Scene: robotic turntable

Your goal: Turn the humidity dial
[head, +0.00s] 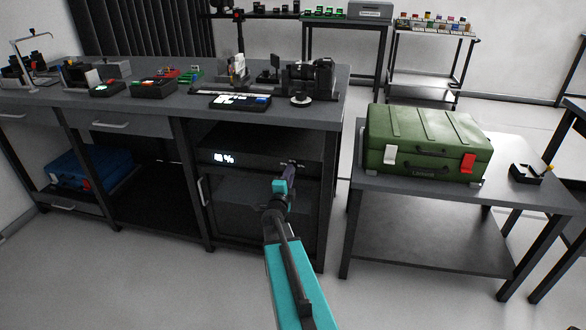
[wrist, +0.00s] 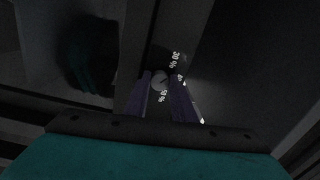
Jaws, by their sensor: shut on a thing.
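The humidity dial (wrist: 159,77) is a small round grey knob with a dark line across its face in the wrist view. White percent marks stand around it; they look like 30 % and 50 %, with another too small to read. My gripper (wrist: 160,88) has one finger on each side of the dial and is shut on it. In the head view my gripper (head: 289,170) is at the upper right front of the black cabinet (head: 262,205), and it mostly hides the dial. The cabinet's lit display (head: 224,158) shows a percent sign; its digits are unclear.
The cabinet is under a grey workbench (head: 325,113) carrying a camera, trays and small devices. A green case (head: 428,142) rests on a low table (head: 425,230) to the right. A blue case (head: 85,172) is on the lower left shelf. Floor in front is clear.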

